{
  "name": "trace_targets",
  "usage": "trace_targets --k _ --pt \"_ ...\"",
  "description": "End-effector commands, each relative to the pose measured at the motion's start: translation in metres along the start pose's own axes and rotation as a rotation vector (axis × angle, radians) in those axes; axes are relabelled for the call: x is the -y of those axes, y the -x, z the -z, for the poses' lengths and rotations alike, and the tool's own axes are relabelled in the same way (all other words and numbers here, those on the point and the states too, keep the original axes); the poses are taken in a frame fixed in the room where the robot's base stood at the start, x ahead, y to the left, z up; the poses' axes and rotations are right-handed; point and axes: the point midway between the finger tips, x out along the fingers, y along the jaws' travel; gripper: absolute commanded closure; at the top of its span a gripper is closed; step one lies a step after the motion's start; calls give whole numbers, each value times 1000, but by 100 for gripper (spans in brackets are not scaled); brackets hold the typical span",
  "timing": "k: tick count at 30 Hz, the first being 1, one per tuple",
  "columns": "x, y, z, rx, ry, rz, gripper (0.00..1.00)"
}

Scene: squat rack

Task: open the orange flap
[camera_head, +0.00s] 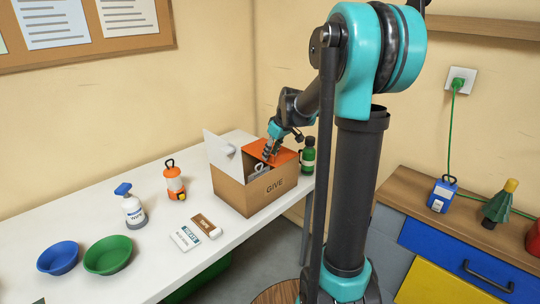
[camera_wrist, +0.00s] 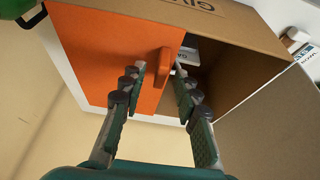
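The cardboard box marked GIVE (camera_head: 267,189) stands on the white table. Its orange flap (camera_head: 285,154) lies across the right part of the top and looks closed. It also shows in the wrist view (camera_wrist: 105,60), with an orange handle (camera_wrist: 164,68) near its free edge. A pale flap (camera_head: 222,152) on the left stands raised, and the box's inside shows beside the orange flap. My gripper (camera_head: 268,153) is at the box top. In the wrist view my gripper (camera_wrist: 160,72) is open, its fingertips on either side of the handle; contact cannot be told.
A green bottle (camera_head: 308,156) stands close behind the box's right side.

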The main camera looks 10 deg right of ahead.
Motion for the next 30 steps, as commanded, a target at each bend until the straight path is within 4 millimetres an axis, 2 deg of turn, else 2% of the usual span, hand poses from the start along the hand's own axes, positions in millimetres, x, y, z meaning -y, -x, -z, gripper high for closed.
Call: trace_targets --k 4,13,14,21,30 --pt "0 -10 0 0 0 0 69" --pt "0 -13 0 0 0 0 69" --pt "0 -13 0 0 0 0 70" --pt "0 -12 0 0 0 0 100" --pt "0 -12 0 0 0 0 100"
